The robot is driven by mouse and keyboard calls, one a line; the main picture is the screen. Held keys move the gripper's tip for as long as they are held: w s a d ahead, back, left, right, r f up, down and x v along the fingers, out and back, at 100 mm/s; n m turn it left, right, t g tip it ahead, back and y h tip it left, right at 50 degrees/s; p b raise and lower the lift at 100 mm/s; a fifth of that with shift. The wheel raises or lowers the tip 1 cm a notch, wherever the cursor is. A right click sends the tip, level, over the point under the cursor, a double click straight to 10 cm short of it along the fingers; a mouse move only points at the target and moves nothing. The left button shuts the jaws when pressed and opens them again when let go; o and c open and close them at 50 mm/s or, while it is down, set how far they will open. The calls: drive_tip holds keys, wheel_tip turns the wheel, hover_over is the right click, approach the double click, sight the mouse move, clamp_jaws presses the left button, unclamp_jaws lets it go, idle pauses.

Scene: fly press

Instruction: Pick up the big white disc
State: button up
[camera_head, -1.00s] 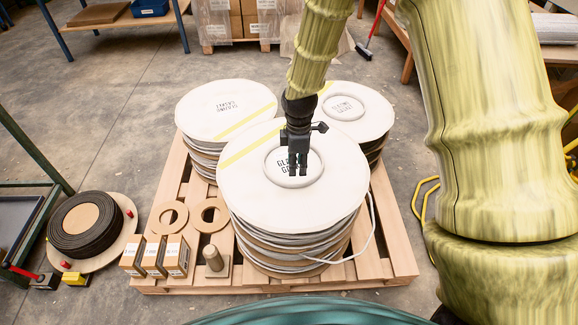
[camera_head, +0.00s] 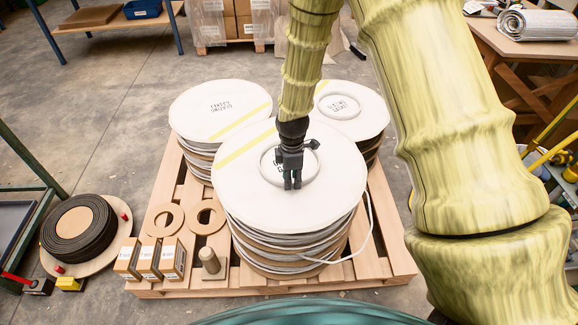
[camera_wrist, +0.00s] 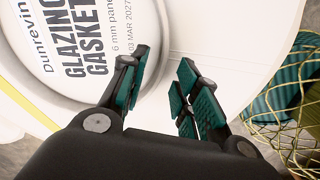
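The big white disc (camera_head: 240,200) is the round top of the front reel stack on the pallet. It has a yellow stripe and a raised white central ring (camera_head: 310,174) around a printed label. The wrist view shows the disc (camera_wrist: 218,32) and the "Glazing Gasket" label (camera_wrist: 85,45) inside the ring. My gripper (camera_head: 292,187) points down over the near side of the ring. In the wrist view its fingers (camera_wrist: 163,80) are apart, with the ring's edge running toward the gap between them. I cannot tell whether the fingertips touch the disc.
Two more white-topped reels (camera_head: 200,95) (camera_head: 375,120) stand behind on the wooden pallet (camera_head: 160,287). Cardboard rings (camera_head: 165,219), small boxes (camera_head: 172,262) and a peg (camera_head: 210,262) lie at front left. A black coil (camera_head: 85,240) is on the floor at left. A loose cord (camera_head: 371,220) hangs at the stack's right.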

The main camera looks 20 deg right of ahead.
wheel_tip(320, 180, down, 2)
drive_tip(key=shift+c, duration=0.4)
clamp_jaws()
drive_tip(key=shift+r, duration=0.15)
